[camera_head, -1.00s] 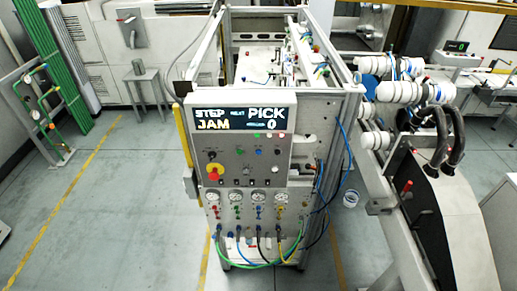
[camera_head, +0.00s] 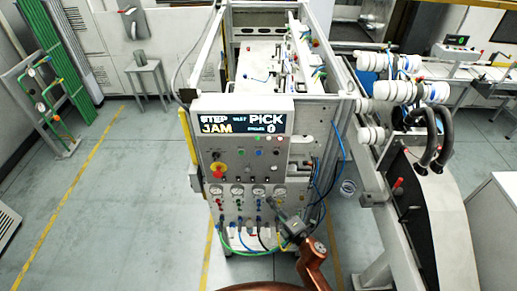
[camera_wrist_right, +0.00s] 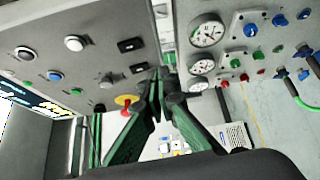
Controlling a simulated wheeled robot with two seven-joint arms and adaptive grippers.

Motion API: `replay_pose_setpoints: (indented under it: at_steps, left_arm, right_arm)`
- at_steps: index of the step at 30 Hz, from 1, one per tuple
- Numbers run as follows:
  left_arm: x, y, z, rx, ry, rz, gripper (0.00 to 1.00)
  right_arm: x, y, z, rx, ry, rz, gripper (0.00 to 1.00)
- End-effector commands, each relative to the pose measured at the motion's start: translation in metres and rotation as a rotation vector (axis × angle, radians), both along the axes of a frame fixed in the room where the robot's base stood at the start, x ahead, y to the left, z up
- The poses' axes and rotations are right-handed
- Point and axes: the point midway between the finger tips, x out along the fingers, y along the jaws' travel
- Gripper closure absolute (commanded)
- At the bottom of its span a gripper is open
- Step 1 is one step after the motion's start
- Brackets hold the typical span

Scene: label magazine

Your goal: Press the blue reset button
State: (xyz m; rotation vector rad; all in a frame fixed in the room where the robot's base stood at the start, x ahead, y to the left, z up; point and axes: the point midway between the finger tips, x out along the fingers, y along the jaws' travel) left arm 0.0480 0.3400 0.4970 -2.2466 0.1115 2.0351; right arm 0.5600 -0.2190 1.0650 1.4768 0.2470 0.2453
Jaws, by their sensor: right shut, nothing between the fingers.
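The blue button (camera_head: 258,152) is on the grey control panel below the display, between a green button (camera_head: 241,152) and a white button (camera_head: 276,153). In the right wrist view the blue button (camera_wrist_right: 54,76) shows at the left, clear of my fingers. My right gripper (camera_head: 271,203) is in front of the lower panel at the gauge row, below and apart from the blue button. Its fingers are shut and empty, also in the right wrist view (camera_wrist_right: 159,76). My left gripper is not in view.
The display (camera_head: 240,122) reads STEP, PICK and JAM. A red emergency stop (camera_head: 217,169) on yellow sits left on the panel. Round gauges (camera_head: 237,191), coloured valves and hoses (camera_head: 240,246) fill the lower panel.

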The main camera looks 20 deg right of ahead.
Motion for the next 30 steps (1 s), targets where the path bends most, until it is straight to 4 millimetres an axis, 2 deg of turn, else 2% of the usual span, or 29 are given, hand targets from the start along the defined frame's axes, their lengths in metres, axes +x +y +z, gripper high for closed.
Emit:
replay_pose_setpoints:
  at_steps: [1, 3, 6, 9, 12, 16, 26, 30]
  left_arm:
    - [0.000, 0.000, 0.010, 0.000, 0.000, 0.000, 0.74]
    - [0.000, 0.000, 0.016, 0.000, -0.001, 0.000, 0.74]
    - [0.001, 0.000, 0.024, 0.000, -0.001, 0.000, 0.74]
    - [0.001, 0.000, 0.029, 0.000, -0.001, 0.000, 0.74]
    - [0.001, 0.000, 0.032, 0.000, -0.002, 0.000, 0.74]
    - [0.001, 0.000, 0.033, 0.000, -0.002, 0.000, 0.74]
    - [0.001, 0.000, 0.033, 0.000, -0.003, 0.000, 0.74]
    - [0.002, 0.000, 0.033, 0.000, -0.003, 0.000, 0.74]
  right_arm:
    - [-0.001, 0.009, 0.039, -0.049, -0.066, 0.025, 1.00]
    - [-0.004, 0.020, 0.080, -0.118, -0.148, 0.052, 1.00]
    - [-0.011, 0.035, 0.129, -0.207, -0.251, 0.084, 1.00]
    - [-0.019, 0.046, 0.165, -0.277, -0.330, 0.104, 1.00]
    - [-0.025, 0.053, 0.186, -0.322, -0.380, 0.117, 1.00]
    - [-0.028, 0.057, 0.197, -0.347, -0.408, 0.121, 1.00]
    - [-0.027, 0.057, 0.196, -0.347, -0.408, 0.121, 1.00]
    - [-0.021, 0.056, 0.196, -0.347, -0.408, 0.121, 1.00]
